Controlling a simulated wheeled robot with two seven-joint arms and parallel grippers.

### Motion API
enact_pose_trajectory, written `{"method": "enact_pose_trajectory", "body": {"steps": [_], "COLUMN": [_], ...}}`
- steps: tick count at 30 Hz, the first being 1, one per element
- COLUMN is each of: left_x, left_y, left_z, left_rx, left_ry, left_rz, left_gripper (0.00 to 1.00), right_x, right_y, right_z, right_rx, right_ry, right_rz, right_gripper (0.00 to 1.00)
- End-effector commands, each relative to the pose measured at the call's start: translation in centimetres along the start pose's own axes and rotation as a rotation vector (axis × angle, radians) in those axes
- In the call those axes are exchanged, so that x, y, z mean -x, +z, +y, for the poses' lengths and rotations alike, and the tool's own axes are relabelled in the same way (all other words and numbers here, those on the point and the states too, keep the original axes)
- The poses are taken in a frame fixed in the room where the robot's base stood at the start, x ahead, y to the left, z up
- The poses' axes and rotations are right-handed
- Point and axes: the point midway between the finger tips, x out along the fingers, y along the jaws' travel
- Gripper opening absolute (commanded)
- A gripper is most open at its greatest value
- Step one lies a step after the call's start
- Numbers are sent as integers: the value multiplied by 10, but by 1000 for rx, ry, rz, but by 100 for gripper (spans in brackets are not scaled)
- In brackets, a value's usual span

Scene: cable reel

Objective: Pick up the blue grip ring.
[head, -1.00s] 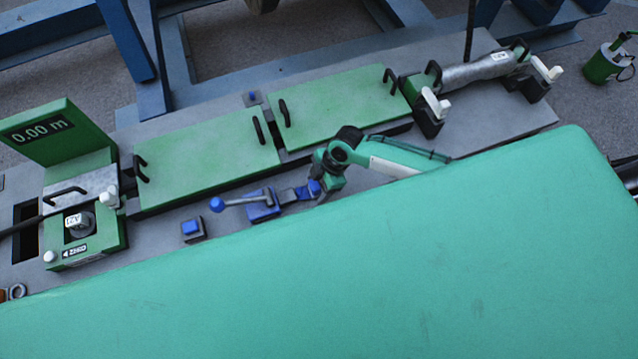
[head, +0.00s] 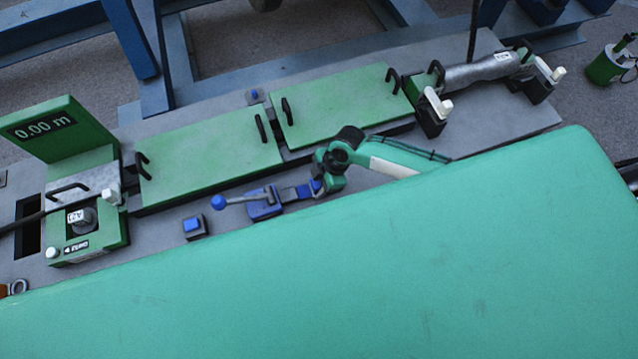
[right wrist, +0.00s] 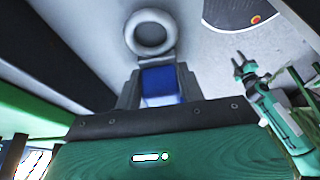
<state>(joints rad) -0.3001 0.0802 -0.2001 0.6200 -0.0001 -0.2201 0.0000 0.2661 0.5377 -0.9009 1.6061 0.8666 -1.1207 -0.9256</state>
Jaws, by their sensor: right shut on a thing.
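In the right wrist view, a blue block (right wrist: 158,85) sits between the grey fingers of my right gripper (right wrist: 155,90), which is shut on it. A pale grey ring (right wrist: 150,33) stands just beyond the block; the two look joined, as the blue grip ring. In the head view, my right gripper (head: 303,190) is low over the grey bench, at the blue lever clamp (head: 265,205). The ring is too small to make out there. A green arm with two dark, spread prongs, apparently my left gripper (right wrist: 243,67), shows in the right wrist view. It is empty.
A small blue-topped block (head: 194,227) stands left of the clamp. Green lids (head: 205,155) with black handles lie behind. A green meter box (head: 85,225) is at left, and a grey cylinder (head: 480,72) lies at back right.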

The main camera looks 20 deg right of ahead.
Motion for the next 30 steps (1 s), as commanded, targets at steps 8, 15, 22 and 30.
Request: {"method": "enact_pose_trajectory", "body": {"steps": [8, 15, 22, 30], "left_x": [-11, -28, -38, -42], "left_y": [1, 3, 4, 4], "left_z": [0, 0, 1, 1], "left_rx": [0, 0, 0, 0], "left_ry": [0, 0, 0, 0], "left_rz": [0, 0, 0, 0], "left_gripper": [38, 38, 38, 38], "right_x": [34, 99, 151, 179], "right_y": [-14, -41, -63, -74], "right_z": [2, 2, 1, 1], "right_rx": [5, 7, 4, 1], "right_ry": [6, 7, 4, 1], "right_rz": [2, 2, 1, 1], "right_gripper": [11, 11, 11, 11]}}
